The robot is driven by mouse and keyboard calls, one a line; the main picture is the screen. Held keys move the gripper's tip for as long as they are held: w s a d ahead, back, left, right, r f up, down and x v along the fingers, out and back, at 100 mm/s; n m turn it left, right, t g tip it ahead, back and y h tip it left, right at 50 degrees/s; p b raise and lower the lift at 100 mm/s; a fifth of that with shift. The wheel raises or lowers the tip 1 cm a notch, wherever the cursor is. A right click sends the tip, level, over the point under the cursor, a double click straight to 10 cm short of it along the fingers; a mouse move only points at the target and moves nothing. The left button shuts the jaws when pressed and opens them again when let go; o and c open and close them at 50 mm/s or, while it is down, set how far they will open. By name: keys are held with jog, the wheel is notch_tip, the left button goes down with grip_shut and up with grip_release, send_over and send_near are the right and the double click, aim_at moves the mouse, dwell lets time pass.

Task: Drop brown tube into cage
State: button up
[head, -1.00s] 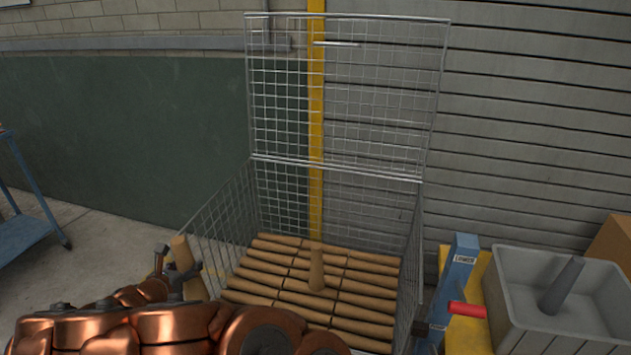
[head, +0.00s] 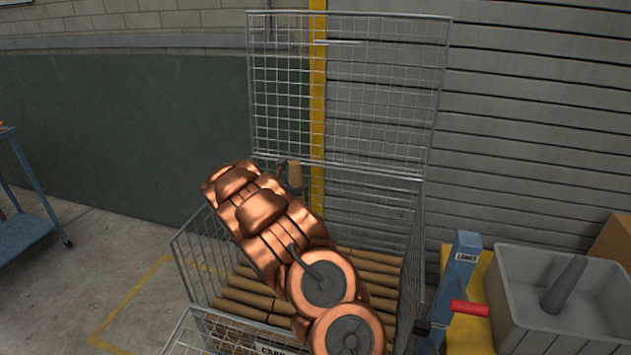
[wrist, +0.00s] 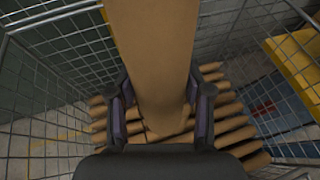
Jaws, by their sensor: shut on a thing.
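In the wrist view my gripper (wrist: 160,115) is shut on a brown tube (wrist: 155,45), one finger on each side of it. The tube points down over the wire cage (wrist: 48,65), above the layer of brown tubes inside. I cannot tell whether its lower end touches them. In the head view the cage (head: 205,268) stands with its mesh lid (head: 350,100) raised at the back. My copper arm reaches over the cage and hides much of its inside. A piece of the held tube (head: 295,174) shows just behind the arm, and my gripper (head: 284,180) is mostly hidden there.
Several brown tubes (head: 248,300) lie in rows in the cage. At right are a blue post (head: 462,275) with a red handle (head: 470,309) and a grey bin (head: 520,320) holding a grey cone-like piece (head: 565,284). A blue cart (head: 25,235) stands at far left.

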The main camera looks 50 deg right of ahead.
jog(key=s+d+r+g, duration=0.1)
jog(key=s+d, duration=0.2)
jog(key=d, duration=0.3)
jog(key=shift+m, duration=0.4)
jog(key=f+b, duration=0.4)
jog(key=f, duration=0.1)
jog(key=shift+d+f, duration=0.2)
jog(key=shift+f, duration=0.1)
jog(key=o, duration=1.2)
jog(key=v, duration=1.2)
